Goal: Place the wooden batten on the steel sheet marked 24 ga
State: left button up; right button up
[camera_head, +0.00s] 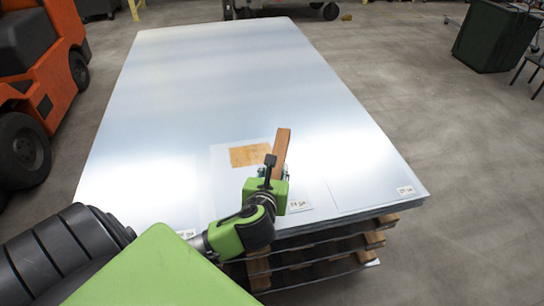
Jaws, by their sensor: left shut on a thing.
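A short brown wooden batten (282,148) points up and away from my left gripper (272,172), which is shut on its near end. Both show above the near middle part of a large stack of shiny steel sheets (225,85). Three white labels lie along the near edge: one at the right (405,190), one in the middle (298,206) beside the gripper, and one at the left (187,233) partly behind my arm. Their writing is too small to read surely. I cannot tell whether the batten touches the steel. My right gripper is out of view.
A tan rectangular patch (250,155) lies on the middle sheet, left of the batten. The stack rests on wooden bearers (258,272). An orange forklift (45,70) stands at the left, a dark green bin (494,37) at the far right. The floor at right is mostly clear.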

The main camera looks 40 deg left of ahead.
aim_at(280, 159)
pick_arm(q)
jog(key=x, duration=0.7)
jog(key=shift+w+d+f, duration=0.1)
jog(key=shift+w, duration=0.15)
jog(key=w+f, duration=0.1)
jog(key=w+a+f, duration=0.1)
jog(key=f, duration=0.1)
jog(key=w+f, duration=0.1)
jog(key=f, duration=0.1)
jog(key=shift+w+a+b, duration=0.15)
jog(key=shift+w+b, duration=0.1)
jog(key=shift+b, duration=0.1)
jog(key=shift+w+f, duration=0.1)
jog(key=shift+f, duration=0.05)
jog(key=f, duration=0.3)
jog(key=shift+w+a+f, duration=0.1)
jog(key=shift+w+a, duration=0.05)
jog(key=shift+w, duration=0.05)
jog(key=shift+f, duration=0.2)
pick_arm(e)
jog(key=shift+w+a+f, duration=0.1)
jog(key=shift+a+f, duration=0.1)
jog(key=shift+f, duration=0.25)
